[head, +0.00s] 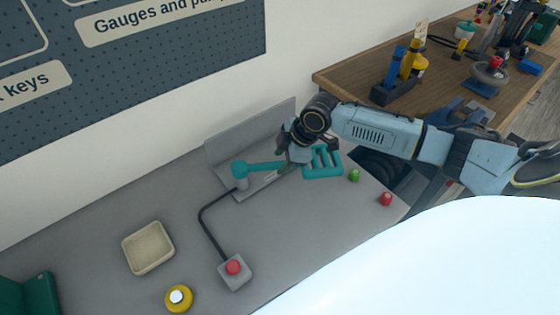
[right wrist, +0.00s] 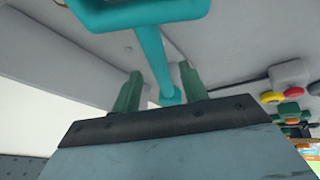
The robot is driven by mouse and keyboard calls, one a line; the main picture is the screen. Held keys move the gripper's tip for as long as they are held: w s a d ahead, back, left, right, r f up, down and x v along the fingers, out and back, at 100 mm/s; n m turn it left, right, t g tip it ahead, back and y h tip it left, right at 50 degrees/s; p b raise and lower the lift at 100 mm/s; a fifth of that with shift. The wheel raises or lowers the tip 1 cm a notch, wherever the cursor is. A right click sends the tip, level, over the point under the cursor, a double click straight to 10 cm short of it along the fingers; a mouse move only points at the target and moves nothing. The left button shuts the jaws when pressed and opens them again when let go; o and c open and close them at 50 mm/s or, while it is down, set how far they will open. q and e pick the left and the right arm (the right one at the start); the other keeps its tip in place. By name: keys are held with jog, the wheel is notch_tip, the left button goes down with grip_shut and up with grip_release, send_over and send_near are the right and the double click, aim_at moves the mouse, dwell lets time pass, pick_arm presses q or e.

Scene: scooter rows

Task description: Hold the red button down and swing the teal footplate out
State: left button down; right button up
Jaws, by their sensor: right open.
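The teal footplate (head: 322,162) is an open frame on a teal bar, running from a round pivot (head: 240,170) on a grey bracket. My right gripper (head: 287,163) is over the bar, close to the frame. In the right wrist view, its two green fingers (right wrist: 159,85) stand apart, one on each side of the teal bar (right wrist: 153,60). Whether they touch it cannot be told. The red button (head: 233,267) sits on a small grey box, joined by a black cable to the bracket. Nothing is on the button. My left gripper is not in view.
A beige tray (head: 148,248) and a yellow round thing with a white top (head: 178,298) stand left of the button box. A green knob (head: 354,175) and a red one (head: 387,199) lie right of the footplate. A grey upright plate (head: 250,135) stands behind.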

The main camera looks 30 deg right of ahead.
jog(key=shift+x, duration=0.85)
jog(key=shift+c, duration=0.2)
grip_shut()
